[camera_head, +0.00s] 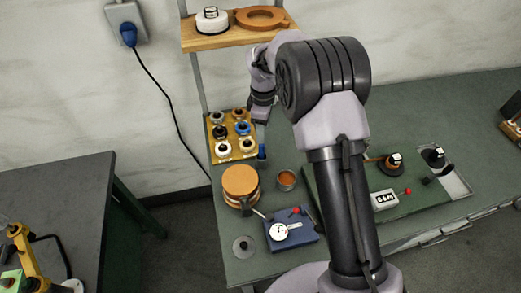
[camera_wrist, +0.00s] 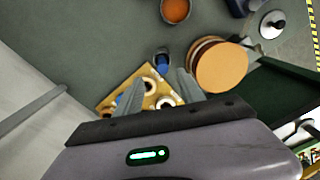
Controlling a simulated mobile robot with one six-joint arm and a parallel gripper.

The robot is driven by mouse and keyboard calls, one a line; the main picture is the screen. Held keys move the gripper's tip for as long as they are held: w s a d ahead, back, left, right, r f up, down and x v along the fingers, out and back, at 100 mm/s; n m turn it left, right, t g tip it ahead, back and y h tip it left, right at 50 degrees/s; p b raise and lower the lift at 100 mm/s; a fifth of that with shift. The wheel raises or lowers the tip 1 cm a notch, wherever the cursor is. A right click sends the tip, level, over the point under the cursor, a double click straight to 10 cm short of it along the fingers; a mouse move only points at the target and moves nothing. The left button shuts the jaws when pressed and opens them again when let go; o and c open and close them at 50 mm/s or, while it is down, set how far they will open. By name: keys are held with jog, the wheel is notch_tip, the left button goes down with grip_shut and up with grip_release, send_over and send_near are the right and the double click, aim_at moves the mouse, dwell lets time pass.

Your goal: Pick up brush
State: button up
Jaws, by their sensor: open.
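A small dark blue upright item (camera_head: 262,154), which may be the brush, stands on the green bench beside the yellow rack. It also shows in the wrist view (camera_wrist: 163,61), just beyond my fingertips; its details are too small to make out. My gripper (camera_head: 262,110) is above the back of the bench, near the rack's right edge. In the wrist view my gripper (camera_wrist: 157,84) has its two fingers apart, with part of the rack visible between them. No object is held.
The yellow rack (camera_wrist: 116,98) holds several small jars. An orange-topped round pot (camera_head: 240,181), a copper-coloured cup (camera_head: 287,180) and a blue gauge box (camera_head: 292,232) stand nearby. A shelf (camera_head: 225,40) is above the bench. A green panel (camera_head: 405,205) lies right.

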aim_at(262, 151)
notch_tip(262, 151, down, 6)
jog(key=shift+w+d+r+b, duration=0.1)
jog(key=shift+r+b, duration=0.05)
jog(key=shift+b, duration=0.25)
jog(key=f, duration=0.1)
jog(key=f+b, duration=0.1)
jog(key=f, duration=0.3)
jog(key=shift+s+a+f, duration=0.25)
jog(key=shift+s+a, duration=0.05)
jog(key=shift+r, duration=0.1)
jog(key=shift+c, duration=0.7)
grip_shut()
